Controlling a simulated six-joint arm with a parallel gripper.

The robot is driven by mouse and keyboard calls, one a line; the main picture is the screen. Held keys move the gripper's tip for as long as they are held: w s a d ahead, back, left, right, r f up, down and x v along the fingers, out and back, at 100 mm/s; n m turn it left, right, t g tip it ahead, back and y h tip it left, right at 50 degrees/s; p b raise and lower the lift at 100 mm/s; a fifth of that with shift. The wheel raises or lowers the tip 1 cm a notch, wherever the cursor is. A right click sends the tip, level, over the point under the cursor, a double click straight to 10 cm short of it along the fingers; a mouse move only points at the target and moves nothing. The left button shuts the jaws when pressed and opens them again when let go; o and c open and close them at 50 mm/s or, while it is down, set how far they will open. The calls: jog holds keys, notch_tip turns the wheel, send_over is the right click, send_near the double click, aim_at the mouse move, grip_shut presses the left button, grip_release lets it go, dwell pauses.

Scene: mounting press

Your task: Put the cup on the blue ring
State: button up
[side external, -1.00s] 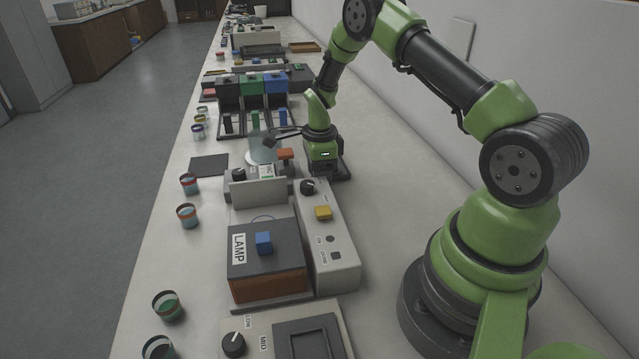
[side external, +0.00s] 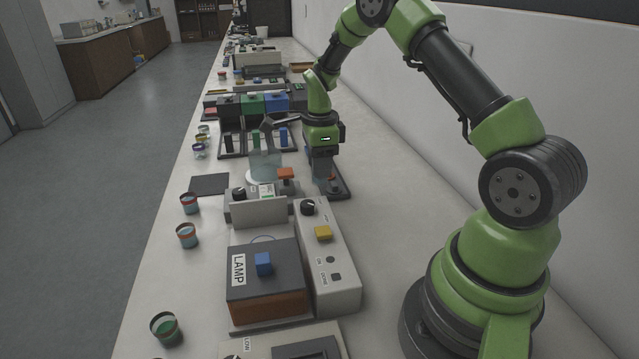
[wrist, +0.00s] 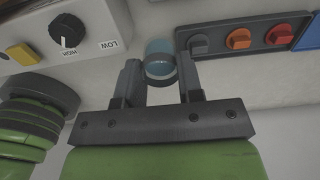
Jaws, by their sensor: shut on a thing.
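The cup (wrist: 159,70) is small and round, with a dark band and a bluish inside. It sits between the two dark fingers of my gripper (wrist: 158,78) in the wrist view, and the fingers are shut on it. A pale blue patch shows just past the cup in the wrist view; I cannot tell whether it is the cup's lower part or the blue ring. In the side external view my gripper (side external: 325,170) points down beside the bench equipment, and the cup there is too small and dark to make out clearly.
A dark tray with grey, orange and red blocks (wrist: 240,38) lies right of the cup. A panel with a black knob (wrist: 66,30) stands left. A clear glass vessel (side external: 265,166) stands left of my arm. Several banded cups (side external: 189,203) line the bench's left edge.

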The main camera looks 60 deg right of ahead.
jog(key=w+a+r+n, duration=0.1)
jog(key=a+r+n, duration=0.1)
jog(key=a, duration=0.6)
jog(key=w+a+r+n, duration=0.1)
jog(key=a+r+n, duration=0.1)
jog(key=a, duration=0.5)
jog(key=f, duration=0.3)
jog(key=a+f, duration=0.1)
jog(key=f, duration=0.5)
jog(key=shift+a, duration=0.2)
jog(key=shift+w+f, duration=0.1)
jog(key=shift+f, duration=0.35)
jog(key=o, duration=1)
jog(key=shift+f, duration=0.15)
jog(key=shift+c, duration=0.2)
